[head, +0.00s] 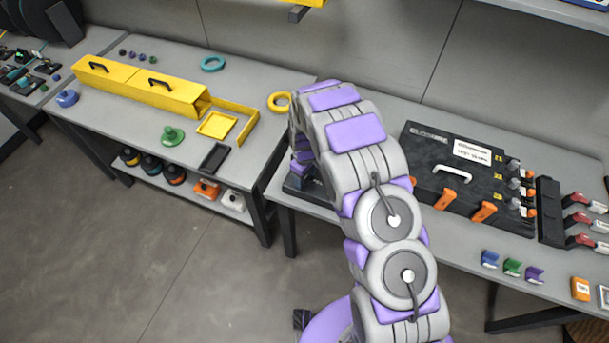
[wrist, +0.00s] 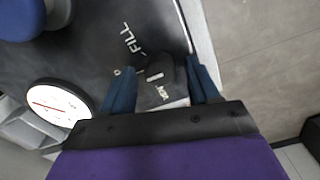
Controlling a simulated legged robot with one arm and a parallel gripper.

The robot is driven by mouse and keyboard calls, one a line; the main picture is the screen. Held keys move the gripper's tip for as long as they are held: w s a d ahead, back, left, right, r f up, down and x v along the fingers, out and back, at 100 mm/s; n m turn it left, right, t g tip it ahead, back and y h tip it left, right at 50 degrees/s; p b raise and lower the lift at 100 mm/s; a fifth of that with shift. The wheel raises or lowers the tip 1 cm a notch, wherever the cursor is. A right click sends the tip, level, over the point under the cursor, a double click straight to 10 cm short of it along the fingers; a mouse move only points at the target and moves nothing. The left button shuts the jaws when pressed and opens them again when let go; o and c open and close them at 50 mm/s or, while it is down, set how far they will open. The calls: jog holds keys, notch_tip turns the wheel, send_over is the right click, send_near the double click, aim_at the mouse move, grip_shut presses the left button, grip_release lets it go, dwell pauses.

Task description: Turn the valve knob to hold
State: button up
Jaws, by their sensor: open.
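The valve knob (wrist: 158,75) is a dark, rounded knob in the middle of the wrist view, on a black panel (wrist: 100,45). White lettering reading "FILL" is beside it, and a small white mark too small to read is below it. My gripper (wrist: 161,78) is open, with one dark blue finger on each side of the knob. I cannot tell whether either finger touches it. In the head view my arm reaches to a black base (head: 296,189) on the right table, and it hides the knob and my fingertips.
A round white gauge (wrist: 57,103) and a blue rounded part (wrist: 22,18) are near the knob. A black case (head: 428,150) with orange latches lies right of my arm on the right table (head: 560,262). A yellow ring (head: 279,102) lies on the left table.

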notch_tip(320, 180, up, 17)
jog(key=p, duration=0.1)
dwell(0.6)
jog(key=shift+r, duration=0.1)
jog(key=s+d+r+m+b, duration=0.1)
jog(key=s+d+r+m, duration=0.2)
jog(key=s+d+r, duration=0.4)
jog(key=s+d+r+m+b, duration=0.1)
jog(key=s+d+r+m, duration=0.2)
jog(key=s+d+r, duration=0.5)
jog(key=s+d+m+g+b, duration=0.1)
jog(key=s+m, duration=0.4)
jog(key=s, duration=2)
jog(key=shift+d+f+g+b, duration=0.2)
jog(key=shift+d+g+b, duration=0.05)
jog(key=shift+g+b, duration=0.15)
